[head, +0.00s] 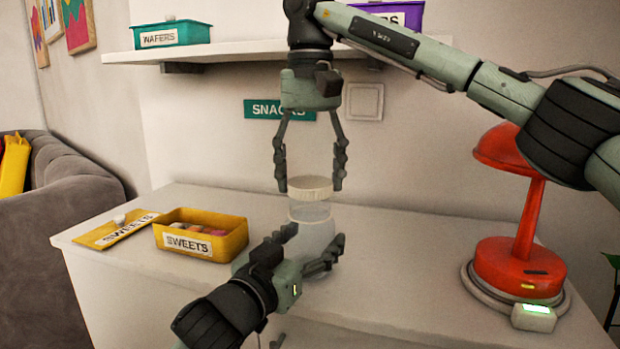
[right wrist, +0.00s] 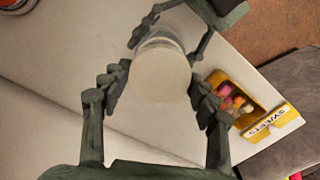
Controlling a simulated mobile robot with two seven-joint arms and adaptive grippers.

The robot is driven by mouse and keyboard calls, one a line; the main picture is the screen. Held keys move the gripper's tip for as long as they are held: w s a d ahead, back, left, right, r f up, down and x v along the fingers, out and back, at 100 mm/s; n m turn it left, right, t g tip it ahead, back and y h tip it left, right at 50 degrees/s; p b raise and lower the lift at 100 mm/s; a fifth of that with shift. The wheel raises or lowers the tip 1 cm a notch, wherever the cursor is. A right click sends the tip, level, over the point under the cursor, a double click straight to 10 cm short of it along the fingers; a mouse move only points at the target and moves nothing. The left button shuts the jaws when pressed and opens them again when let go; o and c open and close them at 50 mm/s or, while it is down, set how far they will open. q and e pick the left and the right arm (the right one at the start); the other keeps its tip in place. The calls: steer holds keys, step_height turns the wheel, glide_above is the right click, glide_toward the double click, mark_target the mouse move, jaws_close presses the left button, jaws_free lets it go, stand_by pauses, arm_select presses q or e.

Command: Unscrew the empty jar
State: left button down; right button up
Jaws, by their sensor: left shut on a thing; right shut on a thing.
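A clear jar (head: 316,235) stands upright near the front of the white counter; nothing shows inside the part I can see. Its round cream lid (head: 311,186) is at the top, over the clear neck, and also shows in the right wrist view (right wrist: 160,76). I cannot tell whether the lid is still threaded on. My right gripper (head: 311,180) points down from above, shut on the lid with a finger at each side. My left gripper (head: 312,246) comes in low from the front left, shut around the jar's body, hiding part of it.
An open yellow SWEETS box (head: 236,240) with sweets stands left of the jar, its lid (head: 112,232) beside it. A red lamp (head: 518,262) stands at the right. A shelf (head: 240,52) with a teal WAFERS box (head: 183,33) is above. The counter behind the jar is clear.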

mark_target(310, 182)
step_height(310, 182, up, 3)
steer(key=shift+r, duration=0.15)
arm_select(q)
steer(key=shift+c, duration=1)
jaws_free()
